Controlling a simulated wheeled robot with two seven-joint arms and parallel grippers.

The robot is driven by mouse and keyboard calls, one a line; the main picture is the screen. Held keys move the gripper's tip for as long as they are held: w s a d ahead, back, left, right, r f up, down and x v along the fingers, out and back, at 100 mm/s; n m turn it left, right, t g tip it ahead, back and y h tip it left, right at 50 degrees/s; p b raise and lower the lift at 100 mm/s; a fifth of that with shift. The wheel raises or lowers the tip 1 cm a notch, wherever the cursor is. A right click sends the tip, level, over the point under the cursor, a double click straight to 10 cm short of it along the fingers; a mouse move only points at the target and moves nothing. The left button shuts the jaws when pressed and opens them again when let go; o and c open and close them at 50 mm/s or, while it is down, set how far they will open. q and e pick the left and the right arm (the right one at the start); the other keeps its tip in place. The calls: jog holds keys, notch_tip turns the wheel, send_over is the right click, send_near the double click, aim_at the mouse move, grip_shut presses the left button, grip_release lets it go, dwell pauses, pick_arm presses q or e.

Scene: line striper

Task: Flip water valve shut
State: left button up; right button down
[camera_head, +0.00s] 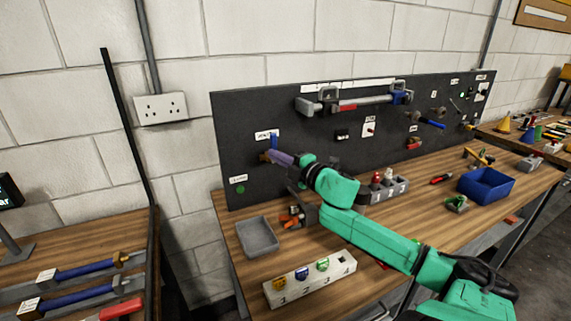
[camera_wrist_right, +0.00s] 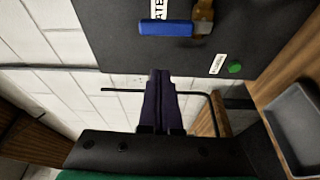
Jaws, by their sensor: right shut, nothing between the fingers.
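The water valve has a blue lever (camera_head: 274,142) and a brass body (camera_head: 264,157), mounted at the left of the dark upright panel (camera_head: 240,115) under a white label. The lever points up, crosswise to the brass body. In the right wrist view the blue lever (camera_wrist_right: 165,28) and brass body (camera_wrist_right: 203,14) show at the top edge. My right gripper (camera_head: 271,155) is shut and empty, its dark purple fingers close to the valve in the head view. In the right wrist view a gap shows between the fingertips (camera_wrist_right: 160,74) and the lever. My left gripper is out of view.
A green dot (camera_head: 240,189) sits low on the panel. On the bench are a grey tray (camera_head: 258,237), a white numbered block (camera_head: 310,278) and a blue bin (camera_head: 486,185). A clamp (camera_head: 355,102) hangs on the panel. My right arm crosses above the bench.

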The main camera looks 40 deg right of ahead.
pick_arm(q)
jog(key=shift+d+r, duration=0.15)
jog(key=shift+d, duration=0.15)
pick_arm(e)
jog(key=s, duration=0.4)
jog(key=shift+a+r, duration=0.1)
jog(key=shift+a, duration=0.2)
jog(key=shift+a+r, duration=0.1)
jog(key=shift+a, duration=0.05)
